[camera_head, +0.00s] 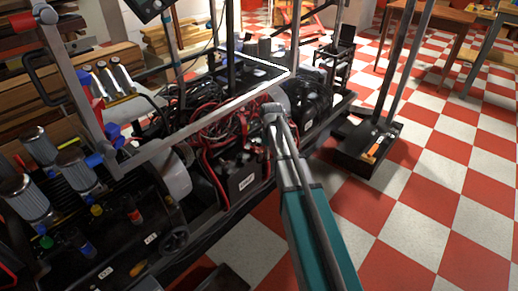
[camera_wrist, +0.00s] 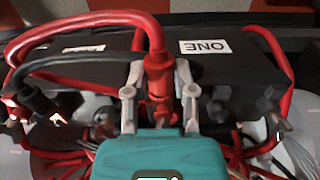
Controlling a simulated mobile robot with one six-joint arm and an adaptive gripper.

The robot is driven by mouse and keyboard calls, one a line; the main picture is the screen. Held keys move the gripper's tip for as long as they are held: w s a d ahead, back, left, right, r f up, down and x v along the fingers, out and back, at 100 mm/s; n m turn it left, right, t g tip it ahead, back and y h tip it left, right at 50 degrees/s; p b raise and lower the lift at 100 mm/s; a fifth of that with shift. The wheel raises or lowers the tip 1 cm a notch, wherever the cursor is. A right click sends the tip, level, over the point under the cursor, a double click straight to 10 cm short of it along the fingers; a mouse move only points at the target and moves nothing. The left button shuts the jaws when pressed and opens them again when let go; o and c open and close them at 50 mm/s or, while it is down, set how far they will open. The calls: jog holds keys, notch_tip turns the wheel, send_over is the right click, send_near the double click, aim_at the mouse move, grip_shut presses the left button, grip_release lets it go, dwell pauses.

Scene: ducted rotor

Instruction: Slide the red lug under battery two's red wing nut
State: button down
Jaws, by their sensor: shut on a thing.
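In the wrist view my gripper (camera_wrist: 159,82) is shut on the red lug end (camera_wrist: 156,68) of a thick red cable, its two grey fingers on either side. The cable (camera_wrist: 95,18) arches away to the left. Behind the fingers are black battery casings. The right one (camera_wrist: 245,72) has a white label reading ONE, upside down; the left one (camera_wrist: 75,64) has a label mostly covered by cables. I cannot tell a red wing nut clearly from the other red parts. In the head view my gripper (camera_head: 271,112) is over the battery area, its fingertips hard to make out.
A black cable with a black end (camera_wrist: 38,103) is at left in the wrist view. Another red cable (camera_wrist: 275,55) curves at the right. In the head view, tangled red and black cables (camera_head: 205,125) and a metal frame rail (camera_head: 200,125) crowd the area. The checkered floor (camera_head: 440,150) is open at right.

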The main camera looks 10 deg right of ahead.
jog(key=shift+s+d+r+p, duration=0.1)
jog(key=shift+s+r+p, duration=0.05)
jog(key=shift+r+p, duration=0.35)
jog(key=shift+s+d+r+p, duration=0.15)
jog(key=shift+r+p, duration=0.25)
jog(key=shift+r, duration=0.2)
jog(key=shift+r, duration=0.1)
jog(key=shift+r+p, duration=0.35)
jog(key=shift+p, duration=0.1)
jog(key=w+d, duration=0.7)
jog(key=d, duration=0.3)
jog(key=w+d, duration=0.7)
jog(key=d, duration=0.3)
jog(key=shift+w+a+f+b, duration=0.3)
jog(key=shift+f+b, duration=0.35)
jog(key=shift+w+a+f+b, duration=0.25)
jog(key=shift+a+f+b, duration=0.05)
jog(key=shift+f+b, duration=0.3)
jog(key=shift+w+a+f+b, duration=0.3)
jog(key=shift+f+b, duration=0.35)
jog(key=shift+r, duration=0.1)
